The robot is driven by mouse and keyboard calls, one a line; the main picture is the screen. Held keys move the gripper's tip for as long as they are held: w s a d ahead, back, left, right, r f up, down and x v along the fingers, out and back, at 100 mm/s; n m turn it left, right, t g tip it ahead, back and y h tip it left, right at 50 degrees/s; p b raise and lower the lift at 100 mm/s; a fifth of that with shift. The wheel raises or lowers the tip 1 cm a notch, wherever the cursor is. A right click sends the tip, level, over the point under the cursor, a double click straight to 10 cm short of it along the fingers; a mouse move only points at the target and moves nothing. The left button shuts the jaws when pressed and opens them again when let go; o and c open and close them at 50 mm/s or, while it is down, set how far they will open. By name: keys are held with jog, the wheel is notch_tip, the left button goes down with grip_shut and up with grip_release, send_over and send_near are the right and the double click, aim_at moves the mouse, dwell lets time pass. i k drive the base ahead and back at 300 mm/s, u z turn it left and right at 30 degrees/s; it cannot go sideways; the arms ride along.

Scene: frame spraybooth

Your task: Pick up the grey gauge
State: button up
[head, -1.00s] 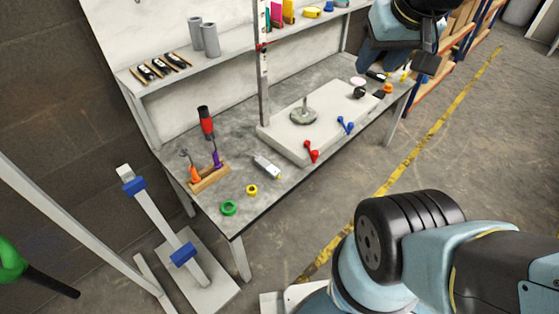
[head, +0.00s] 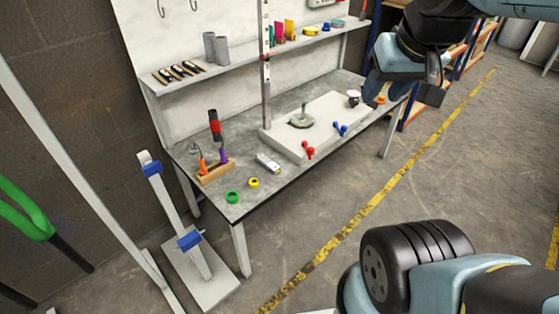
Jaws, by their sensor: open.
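A small grey handheld device with a dark patch, which looks like the grey gauge (head: 268,163), lies flat on the grey workbench (head: 240,194), left of the white slab. My gripper (head: 408,92) is at the upper right, in front of the bench's right end, well apart from the gauge. It is open, with nothing seen between its jaws. It hides part of the bench's right end.
The white slab (head: 290,144) carries a grey disc with a stem (head: 302,118). Red (head: 308,149) and blue (head: 340,129) items lie at its front. Yellow (head: 254,183) and green (head: 232,197) rings and a tool-filled wooden block (head: 214,174) are near the gauge. Floor in front is clear.

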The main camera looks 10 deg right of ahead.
aim_at(271, 167)
jog(key=u, duration=0.2)
jog(key=i, duration=0.85)
jog(key=z, duration=0.1)
